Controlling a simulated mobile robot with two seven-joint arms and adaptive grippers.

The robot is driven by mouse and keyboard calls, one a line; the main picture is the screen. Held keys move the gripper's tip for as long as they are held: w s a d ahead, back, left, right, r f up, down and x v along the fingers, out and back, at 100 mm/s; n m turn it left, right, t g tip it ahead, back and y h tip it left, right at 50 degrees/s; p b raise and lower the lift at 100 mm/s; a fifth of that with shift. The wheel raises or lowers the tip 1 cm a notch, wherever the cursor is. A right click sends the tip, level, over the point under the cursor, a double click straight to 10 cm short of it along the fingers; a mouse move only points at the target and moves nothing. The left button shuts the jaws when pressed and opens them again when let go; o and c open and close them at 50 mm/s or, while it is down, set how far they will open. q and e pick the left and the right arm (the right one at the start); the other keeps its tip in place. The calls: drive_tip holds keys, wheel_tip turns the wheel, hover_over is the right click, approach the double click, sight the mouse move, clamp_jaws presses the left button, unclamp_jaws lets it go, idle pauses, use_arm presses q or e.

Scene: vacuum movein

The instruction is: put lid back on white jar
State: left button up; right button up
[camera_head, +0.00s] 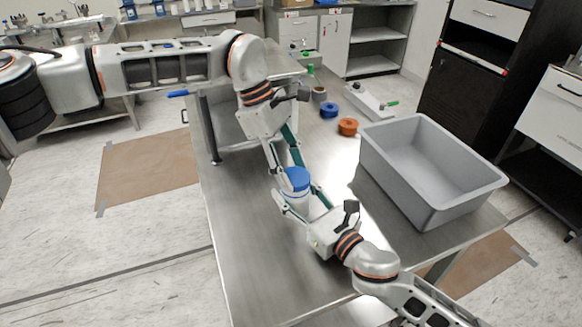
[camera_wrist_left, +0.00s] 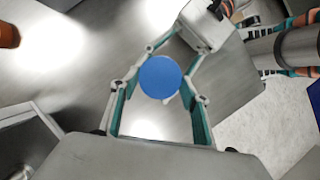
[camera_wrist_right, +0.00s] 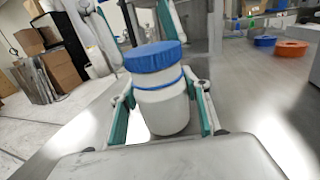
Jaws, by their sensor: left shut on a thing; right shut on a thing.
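The white jar (camera_head: 299,201) stands between the fingers of my right gripper (camera_head: 297,203), above or on the metal table. The right wrist view shows the jar's white body (camera_wrist_right: 162,108), with a blue ring around its upper part. The blue lid (camera_head: 296,179) is at the jar's top, between the fingertips of my left gripper (camera_head: 287,174), which reaches in from above. In the left wrist view the lid (camera_wrist_left: 161,77) is a round disc that hides the jar below. Both grippers are shut on their things. I cannot tell whether the lid is fully seated.
A large grey bin (camera_head: 376,172) stands at the right of the table. An orange ring-shaped piece (camera_head: 348,127) and a blue one (camera_head: 329,110) lie farther back, with smaller items behind them. The near left part of the metal table (camera_head: 245,255) is clear.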

use_arm(q)
drive_tip(key=shift+f, duration=0.55)
drive_tip(key=m, duration=0.1)
drive_tip(key=m+g, duration=0.1)
drive_tip(key=m, duration=0.1)
drive_tip(key=m+y, duration=0.1)
drive_tip(key=shift+w+d+f+m, duration=0.1)
drive_tip(key=shift+w+d+m, duration=0.05)
drive_tip(key=shift+w+m, duration=0.2)
drive_tip(key=m+y, duration=0.1)
drive_tip(key=m, duration=0.1)
drive_tip(key=m+g, duration=0.1)
drive_tip(key=m, duration=0.2)
drive_tip(key=shift+d+g+y, duration=0.15)
drive_tip(key=shift+g+y, duration=0.15)
drive_tip(key=shift+y, duration=0.1)
drive_tip(key=o, duration=0.7)
drive_tip(key=shift+c, duration=0.2)
